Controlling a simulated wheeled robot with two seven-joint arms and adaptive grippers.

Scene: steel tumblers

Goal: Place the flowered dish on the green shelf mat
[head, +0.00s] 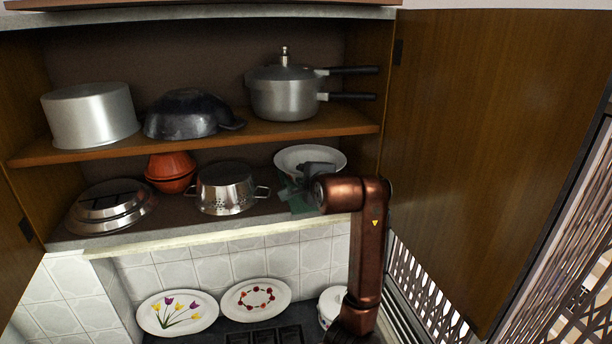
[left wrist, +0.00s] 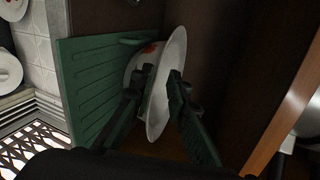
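The flowered dish (head: 296,155) is a round white bowl with a red flower on its wall. It is over the lower cupboard shelf at the right, and its red flower shows in the left wrist view (left wrist: 149,47). The green shelf mat (head: 300,205) lies under and in front of it, and is the ribbed green panel (left wrist: 90,85) at left in the wrist view. My left gripper (left wrist: 162,78) has one finger on each side of the dish's near wall and appears shut on it. Whether the dish touches the mat is unclear. My right gripper is not in view.
On the lower shelf, left of the mat, are a steel colander (head: 225,190), terracotta bowls (head: 170,172) and a lidded steel dish (head: 110,207). The upper shelf (head: 250,133) is close above, with several pots. The cupboard side wall is close on the right. Two patterned plates (head: 178,312) stand below.

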